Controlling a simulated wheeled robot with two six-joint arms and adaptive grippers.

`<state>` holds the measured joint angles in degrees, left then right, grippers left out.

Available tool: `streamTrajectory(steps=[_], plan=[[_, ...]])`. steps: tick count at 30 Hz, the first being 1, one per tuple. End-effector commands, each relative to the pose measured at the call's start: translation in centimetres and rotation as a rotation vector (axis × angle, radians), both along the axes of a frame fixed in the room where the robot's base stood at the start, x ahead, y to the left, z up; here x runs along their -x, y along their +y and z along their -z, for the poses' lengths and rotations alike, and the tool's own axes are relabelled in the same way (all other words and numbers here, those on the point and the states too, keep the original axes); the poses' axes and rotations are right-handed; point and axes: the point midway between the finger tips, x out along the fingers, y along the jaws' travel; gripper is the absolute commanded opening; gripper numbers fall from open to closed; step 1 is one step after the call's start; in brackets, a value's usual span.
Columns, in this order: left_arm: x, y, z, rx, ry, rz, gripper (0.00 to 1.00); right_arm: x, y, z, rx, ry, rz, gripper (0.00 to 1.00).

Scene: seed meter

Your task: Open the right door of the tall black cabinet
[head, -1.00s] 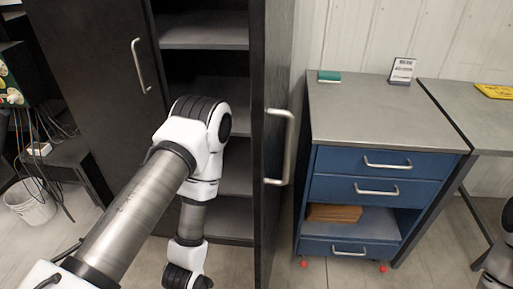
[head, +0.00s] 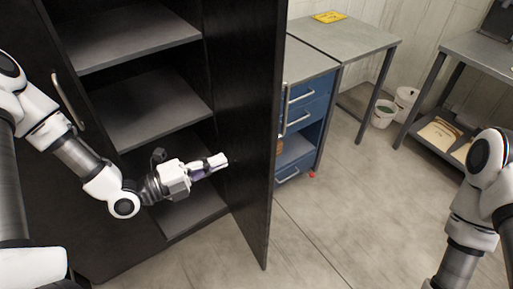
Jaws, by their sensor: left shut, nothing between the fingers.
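The tall black cabinet (head: 150,25) fills the left and middle of the head view. Its right door (head: 245,110) stands open, with its black inner face towards the shelves. The door's handle (head: 284,110) shows only as a thin strip past the free edge. My left gripper (head: 218,161) is shut and empty, in front of the shelves and close to the door's inner face; I cannot tell whether it touches. The left door (head: 35,90) with its bar handle (head: 67,100) looks closed. My right arm is at the right edge; its gripper is out of view.
A blue drawer unit (head: 305,105) stands behind the open door and is partly hidden by it. A grey table (head: 345,38) with a yellow sign (head: 329,17) adjoins it. White buckets (head: 384,113) and another table (head: 480,50) stand further right. The floor right of the door is clear.

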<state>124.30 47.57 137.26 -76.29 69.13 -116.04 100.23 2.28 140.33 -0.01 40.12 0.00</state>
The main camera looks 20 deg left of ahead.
Motion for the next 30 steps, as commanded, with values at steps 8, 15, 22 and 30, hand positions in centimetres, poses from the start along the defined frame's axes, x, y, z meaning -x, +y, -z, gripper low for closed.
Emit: streamTrajectory(steps=[8,15,22,30], plan=[[-2.9,-3.2,0.1,-0.006,0.000,0.008,0.00,0.0,0.0,0.2,0.000,0.000,0.000,0.40],[-5.9,-6.0,-0.2,-0.004,0.001,0.006,0.00,0.0,0.0,-0.8,0.000,0.000,0.000,0.40],[-7.5,-7.4,-0.1,0.000,0.001,0.001,0.00,0.0,0.0,-1.3,0.000,0.000,0.000,0.40],[-7.6,-7.4,0.0,0.001,0.002,0.000,0.00,0.0,0.0,-1.3,0.000,0.000,0.000,0.40]])
